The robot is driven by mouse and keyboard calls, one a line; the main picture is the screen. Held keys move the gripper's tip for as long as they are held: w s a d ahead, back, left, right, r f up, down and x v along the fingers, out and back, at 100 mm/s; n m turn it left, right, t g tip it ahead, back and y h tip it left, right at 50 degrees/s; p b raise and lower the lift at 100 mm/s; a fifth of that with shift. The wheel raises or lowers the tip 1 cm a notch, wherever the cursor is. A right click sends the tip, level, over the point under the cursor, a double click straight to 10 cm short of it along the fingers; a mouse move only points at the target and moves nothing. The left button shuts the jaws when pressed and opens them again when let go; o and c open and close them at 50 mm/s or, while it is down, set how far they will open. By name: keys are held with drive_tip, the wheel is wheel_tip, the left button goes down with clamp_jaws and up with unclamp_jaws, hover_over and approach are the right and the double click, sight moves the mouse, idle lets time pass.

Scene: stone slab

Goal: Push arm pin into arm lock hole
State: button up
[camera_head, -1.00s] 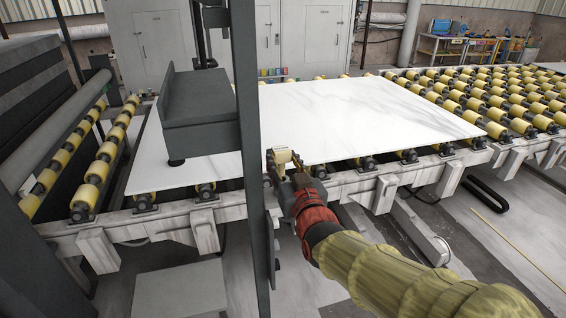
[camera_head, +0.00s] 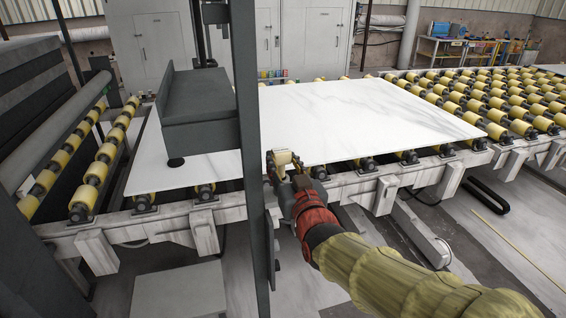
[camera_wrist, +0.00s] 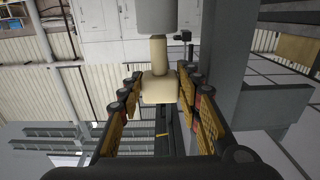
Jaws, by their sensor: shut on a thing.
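My gripper (camera_head: 283,160) is in front of the roller table, just right of the dark upright post. Its fingers are shut on a cream pin (camera_head: 284,157), which is small in the head view. In the wrist view my gripper (camera_wrist: 160,84) has its yellow-padded fingers on both sides of the pin's blocky cream end (camera_wrist: 158,88). A narrower tan shaft runs from that end up to a grey cylinder (camera_wrist: 157,14) and meets it in the picture. I cannot tell how deep the shaft sits. The lock hole itself cannot be made out.
A white stone slab (camera_head: 365,112) lies on the yellow rollers behind my gripper. The dark post (camera_head: 249,130) stands close to its left and carries a grey box-like arm (camera_head: 198,105). The table's pale frame (camera_head: 350,188) runs beside and below my gripper.

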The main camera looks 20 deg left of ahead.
sight(282, 175)
drive_tip(key=shift+f+b, duration=1.95)
drive_tip(key=shift+f, duration=0.05)
drive_tip(key=o, duration=1.4)
drive_tip(key=shift+f, duration=0.1)
drive_tip(key=v, duration=1.2)
